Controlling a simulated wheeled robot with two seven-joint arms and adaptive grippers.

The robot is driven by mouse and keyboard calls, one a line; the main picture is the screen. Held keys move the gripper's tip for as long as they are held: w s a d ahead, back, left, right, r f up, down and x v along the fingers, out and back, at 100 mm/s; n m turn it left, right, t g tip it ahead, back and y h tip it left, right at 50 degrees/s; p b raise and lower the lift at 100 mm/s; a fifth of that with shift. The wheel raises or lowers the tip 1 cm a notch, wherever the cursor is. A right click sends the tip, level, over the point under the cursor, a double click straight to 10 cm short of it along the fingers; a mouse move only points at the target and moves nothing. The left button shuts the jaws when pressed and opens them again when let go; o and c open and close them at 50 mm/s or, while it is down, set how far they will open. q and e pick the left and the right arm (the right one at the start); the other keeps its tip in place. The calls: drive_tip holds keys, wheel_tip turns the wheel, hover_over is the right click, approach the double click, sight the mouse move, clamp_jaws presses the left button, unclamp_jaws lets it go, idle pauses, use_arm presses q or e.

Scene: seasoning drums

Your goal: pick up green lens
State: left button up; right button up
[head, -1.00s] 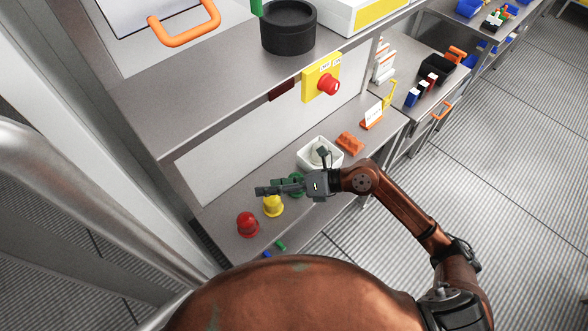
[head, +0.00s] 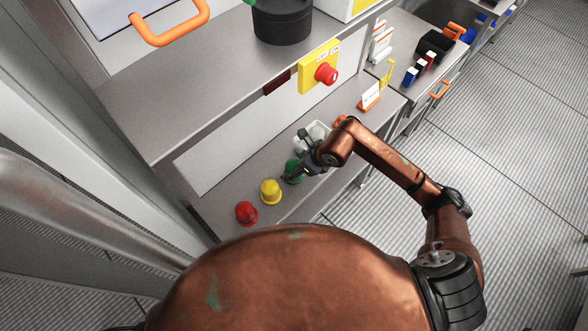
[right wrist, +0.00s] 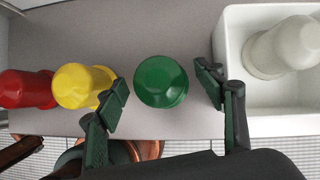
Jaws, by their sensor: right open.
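The green lens (right wrist: 161,82) stands on the lower shelf, between the yellow lens and a white tray. In the head view the green lens (head: 293,171) is partly covered by my right gripper (head: 297,160). In the right wrist view my right gripper (right wrist: 162,88) is open, with one finger on each side of the green lens. I cannot tell how far the fingertips are above the shelf. My left gripper is not in view.
A yellow lens (right wrist: 82,86) and a red lens (right wrist: 27,89) stand in a row left of the green one. A white tray (right wrist: 226,72) holding a white lens (right wrist: 283,46) is close on the right. An upper shelf (head: 200,92) overhangs behind, with a red button (head: 326,74).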

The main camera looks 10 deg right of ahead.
drive_tip(key=shift+w+a+f, duration=0.15)
drive_tip(key=shift+a+f, duration=0.05)
drive_tip(key=shift+f, duration=0.2)
drive_tip(key=c, duration=1.3)
